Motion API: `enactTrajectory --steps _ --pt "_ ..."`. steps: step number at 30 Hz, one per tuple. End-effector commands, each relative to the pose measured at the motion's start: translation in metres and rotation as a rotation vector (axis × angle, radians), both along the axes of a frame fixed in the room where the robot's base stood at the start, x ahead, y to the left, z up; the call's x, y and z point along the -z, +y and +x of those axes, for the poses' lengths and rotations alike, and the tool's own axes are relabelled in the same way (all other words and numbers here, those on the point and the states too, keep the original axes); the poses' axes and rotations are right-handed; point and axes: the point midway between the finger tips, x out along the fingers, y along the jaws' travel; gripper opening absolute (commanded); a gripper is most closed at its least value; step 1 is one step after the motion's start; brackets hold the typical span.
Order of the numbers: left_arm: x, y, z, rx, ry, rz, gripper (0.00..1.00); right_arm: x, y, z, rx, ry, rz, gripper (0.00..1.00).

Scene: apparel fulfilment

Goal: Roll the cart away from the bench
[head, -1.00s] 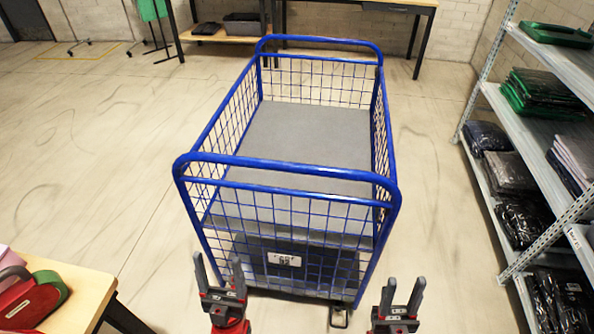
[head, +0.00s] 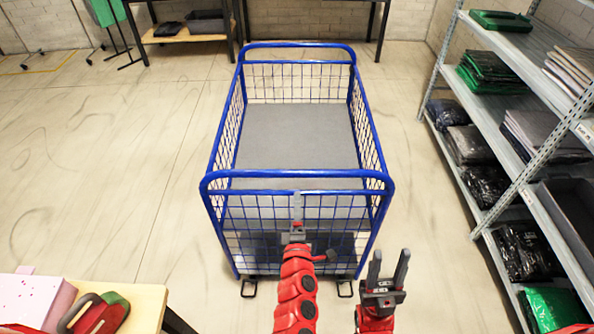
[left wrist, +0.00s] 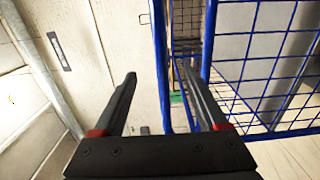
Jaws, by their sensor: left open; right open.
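The cart (head: 290,179) is a blue wire-mesh cage with a grey deck, standing upright on the floor in front of me. My left gripper (head: 297,200) is in front of its near mesh panel, seen nearly edge-on, below the near top rail. In the left wrist view, my left gripper (left wrist: 165,90) is open, with a blue upright of the cart (left wrist: 160,60) showing between its fingers; contact cannot be told. My right gripper (head: 388,268) is open and empty, right of the cart's near corner. A bench (head: 222,17) stands beyond the cart.
Metal shelving (head: 461,200) with folded garments runs along the right. A wooden table (head: 145,300) with a pink box (head: 30,300) and a tape dispenser (head: 97,315) is at the lower left. Floor (head: 110,180) left of the cart is clear.

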Motion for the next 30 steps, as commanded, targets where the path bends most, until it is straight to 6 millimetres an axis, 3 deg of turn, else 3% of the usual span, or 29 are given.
enactTrajectory --steps 13,18,30 --pt "-0.002 0.002 0.061 -0.004 -0.003 0.005 0.75 -0.006 0.000 0.000 0.000 0.000 0.000 0.44" --pt "0.000 0.002 0.084 -0.005 -0.006 0.002 0.75 0.009 0.000 0.000 0.000 0.000 0.000 0.44" --pt "0.000 0.001 0.116 -0.002 -0.002 0.003 0.75 0.018 0.000 0.000 0.000 0.000 0.000 0.44"
